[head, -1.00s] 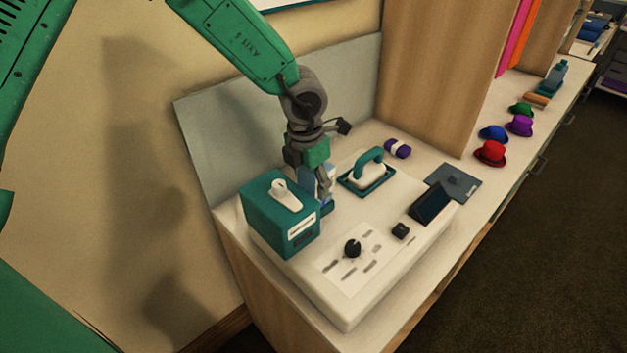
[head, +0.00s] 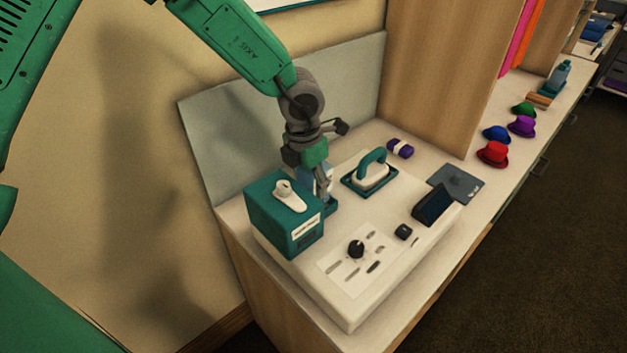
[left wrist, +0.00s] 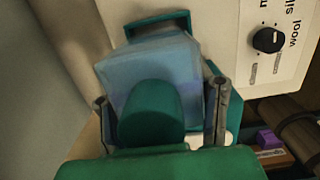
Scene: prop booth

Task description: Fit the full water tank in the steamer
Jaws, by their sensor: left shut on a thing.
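The steamer is a wide white base (head: 352,300) with a teal box (head: 283,222) at its left end. My left gripper (head: 322,186) is just behind the box, shut on the water tank (head: 327,172). In the left wrist view the tank (left wrist: 150,68) is translucent pale blue, with a rounded teal part (left wrist: 150,112) between the two fingers. The tank's far end is at a teal-rimmed dock (left wrist: 158,24) on the base. I cannot tell how deep it sits in the dock. The box hides part of it in the head view. My right gripper is not in view.
On the base are a teal-handled steam head (head: 371,170), a black knob (head: 356,249) and a dark panel (head: 432,205). A purple roll (head: 400,148) lies behind. A grey pad (head: 456,183) and several small hats (head: 493,154) lie along the counter at right. A grey board (head: 225,130) stands behind.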

